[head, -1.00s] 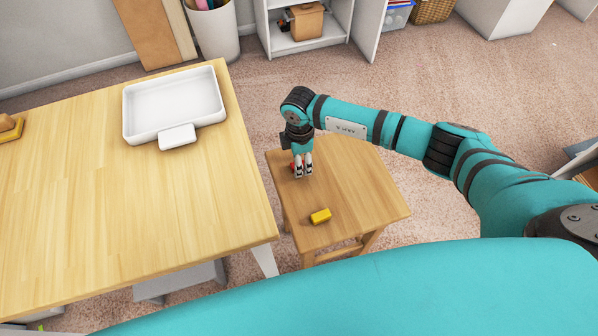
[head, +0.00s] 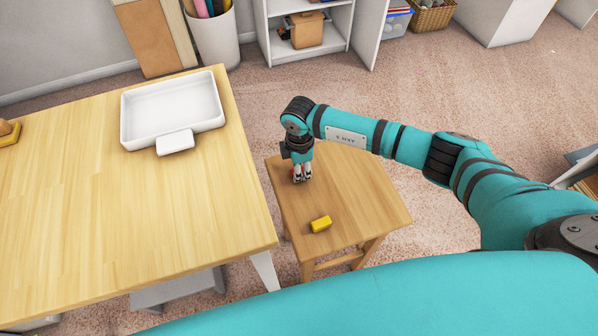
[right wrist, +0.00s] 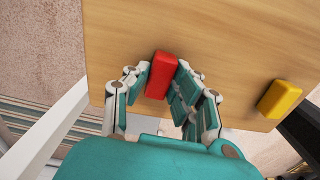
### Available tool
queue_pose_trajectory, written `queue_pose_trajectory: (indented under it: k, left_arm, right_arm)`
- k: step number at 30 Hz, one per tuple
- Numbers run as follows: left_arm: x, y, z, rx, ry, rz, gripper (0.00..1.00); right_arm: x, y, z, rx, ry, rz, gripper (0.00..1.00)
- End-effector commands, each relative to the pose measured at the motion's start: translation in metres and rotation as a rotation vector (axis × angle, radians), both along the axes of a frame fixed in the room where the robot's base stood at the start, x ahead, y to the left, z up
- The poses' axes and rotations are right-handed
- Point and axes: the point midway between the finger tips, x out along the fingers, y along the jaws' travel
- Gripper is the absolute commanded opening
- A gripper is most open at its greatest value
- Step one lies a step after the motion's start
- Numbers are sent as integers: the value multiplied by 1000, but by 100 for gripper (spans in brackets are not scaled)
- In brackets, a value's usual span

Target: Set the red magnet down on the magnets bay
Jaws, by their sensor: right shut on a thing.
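The red magnet (right wrist: 161,74) is a small red block between the fingers of my right gripper (right wrist: 159,83) in the right wrist view. The gripper is shut on it. In the head view my right gripper (head: 302,178) points down at the small wooden stool (head: 362,207), near its far left side, and mostly hides the magnet. I cannot tell whether the magnet still touches the stool top. A white shallow tray (head: 133,138) with a blank-looking front tab stands on the large table; no label reading magnets bay can be made out. My left gripper is out of view.
A yellow block (head: 320,223) lies on the stool, nearer me; it also shows in the right wrist view (right wrist: 279,99). The large wooden table (head: 150,215) is left of the stool, across a narrow gap, and mostly clear. A white shelf (head: 323,50) stands behind.

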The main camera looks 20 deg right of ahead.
Motion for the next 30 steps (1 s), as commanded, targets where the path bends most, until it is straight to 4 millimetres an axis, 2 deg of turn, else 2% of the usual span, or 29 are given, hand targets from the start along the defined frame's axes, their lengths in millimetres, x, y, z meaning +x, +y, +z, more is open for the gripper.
queue_pose_trajectory:
  k: [17,30]
  left_arm:
    - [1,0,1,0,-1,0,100]
    - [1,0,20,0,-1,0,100]
  right_arm:
    - [0,0,1,0,0,0,0]
    - [0,0,21,0,0,0,0]
